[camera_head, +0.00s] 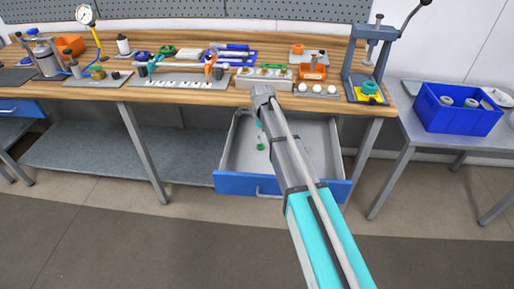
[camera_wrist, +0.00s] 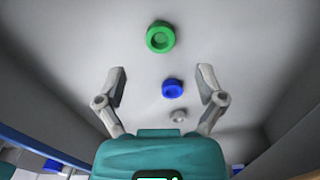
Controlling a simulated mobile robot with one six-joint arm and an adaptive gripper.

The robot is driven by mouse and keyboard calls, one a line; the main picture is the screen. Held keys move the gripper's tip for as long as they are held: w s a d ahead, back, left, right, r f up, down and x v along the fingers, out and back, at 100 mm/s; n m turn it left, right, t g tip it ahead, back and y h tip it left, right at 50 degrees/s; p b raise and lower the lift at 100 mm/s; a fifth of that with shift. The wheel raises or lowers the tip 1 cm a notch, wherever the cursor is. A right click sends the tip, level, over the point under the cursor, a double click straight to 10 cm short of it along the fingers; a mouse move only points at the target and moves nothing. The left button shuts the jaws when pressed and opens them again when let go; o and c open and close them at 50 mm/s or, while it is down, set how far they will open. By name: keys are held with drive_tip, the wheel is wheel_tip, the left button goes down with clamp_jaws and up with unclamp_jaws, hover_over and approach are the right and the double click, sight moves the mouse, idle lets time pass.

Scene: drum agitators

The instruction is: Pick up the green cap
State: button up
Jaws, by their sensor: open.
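The green cap (camera_wrist: 160,37) lies on the grey floor of the open drawer. It is round with a recessed middle and is near the top centre in the wrist view. It also shows as a small green spot in the head view (camera_head: 260,147). My gripper (camera_wrist: 163,76) is open and empty. Its two fingers are spread left and right, with the green cap beyond the fingertips. I cannot tell its exact height above the drawer floor. In the head view my arm hides part of the drawer.
A blue cap (camera_wrist: 172,89) and a small grey piece (camera_wrist: 179,116) lie in the drawer between the fingers. The blue-fronted drawer (camera_head: 238,184) has walls around these parts. The wooden bench (camera_head: 205,97) above it is crowded with tools. A blue bin (camera_head: 457,121) stands at right.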

sight(261, 145)
drive_tip(key=shift+f, duration=0.1)
drive_tip(key=shift+w+a+f+b, duration=0.1)
drive_tip(key=shift+f+b, duration=1.2)
drive_tip(key=shift+b, duration=0.05)
drive_tip(key=shift+a+f+b, duration=0.1)
drive_tip(key=shift+f+b, duration=1.15)
drive_tip(key=shift+b, duration=0.05)
drive_tip(key=shift+c, duration=0.2)
drive_tip(key=c, duration=0.8)
